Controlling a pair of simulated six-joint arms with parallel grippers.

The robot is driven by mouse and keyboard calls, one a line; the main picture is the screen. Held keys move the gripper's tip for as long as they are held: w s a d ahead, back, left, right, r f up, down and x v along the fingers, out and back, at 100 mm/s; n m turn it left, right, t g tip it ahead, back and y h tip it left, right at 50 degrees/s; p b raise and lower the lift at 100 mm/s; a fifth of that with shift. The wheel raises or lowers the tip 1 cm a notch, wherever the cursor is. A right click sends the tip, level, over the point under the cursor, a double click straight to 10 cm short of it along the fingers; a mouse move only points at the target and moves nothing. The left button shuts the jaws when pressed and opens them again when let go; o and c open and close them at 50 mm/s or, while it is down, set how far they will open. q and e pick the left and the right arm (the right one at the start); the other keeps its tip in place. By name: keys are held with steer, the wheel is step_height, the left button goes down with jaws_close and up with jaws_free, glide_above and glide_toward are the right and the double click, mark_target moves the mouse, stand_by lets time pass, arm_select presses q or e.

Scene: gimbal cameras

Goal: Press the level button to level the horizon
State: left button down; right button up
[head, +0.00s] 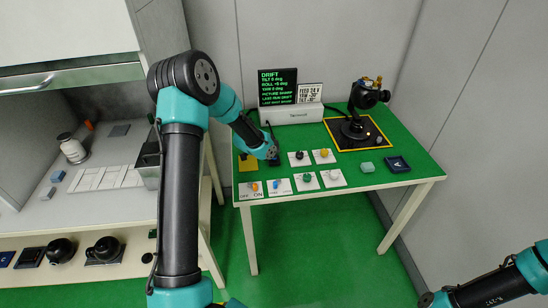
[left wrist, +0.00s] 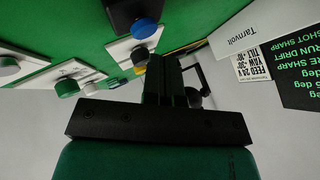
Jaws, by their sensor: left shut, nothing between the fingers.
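My left gripper (head: 273,158) is shut and empty, low over the back left of the green table (head: 380,224). In the left wrist view its fingers (left wrist: 165,75) point past a blue button (left wrist: 145,28) and a yellow one (left wrist: 140,56). I cannot read which is the level button. The gimbal camera (head: 368,97) stands on a black base. My right gripper is out of view.
A dark screen (head: 278,88) with green drift text and a white placard (head: 311,94) stand at the back. A cluttered bench (head: 105,155) stands left.

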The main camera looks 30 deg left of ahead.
arm_select(q)
steer(key=shift+f, duration=0.1)
stand_by(0.6)
steer(key=shift+f, duration=0.35)
steer(key=shift+f, duration=0.45)
stand_by(1.0)
steer(key=shift+r, duration=0.85)
steer(key=shift+r, duration=2.55)
